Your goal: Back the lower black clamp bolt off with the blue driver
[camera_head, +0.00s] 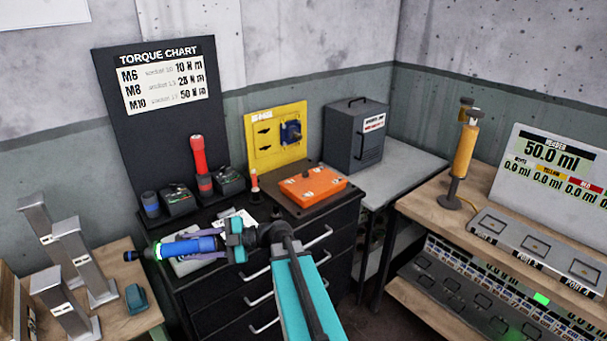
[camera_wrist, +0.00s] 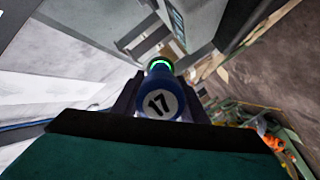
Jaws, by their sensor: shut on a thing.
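My gripper (camera_head: 213,244) is shut on the blue driver (camera_head: 188,247), which it holds roughly level above the left part of the black cabinet. The driver's black nose points left, with a lit green ring behind it. A yellow panel (camera_head: 262,115) at the back carries small black parts and a blue and dark fitting (camera_head: 291,132). I cannot pick out the lower black clamp bolt with certainty.
Grey metal posts (camera_head: 72,245) stand on the wooden table at left. A red driver (camera_head: 198,155) stands on the black cabinet, beside dark holders (camera_head: 178,198). An orange box (camera_head: 312,186) lies to their right. A yellow tool (camera_head: 464,148) stands on the right bench.

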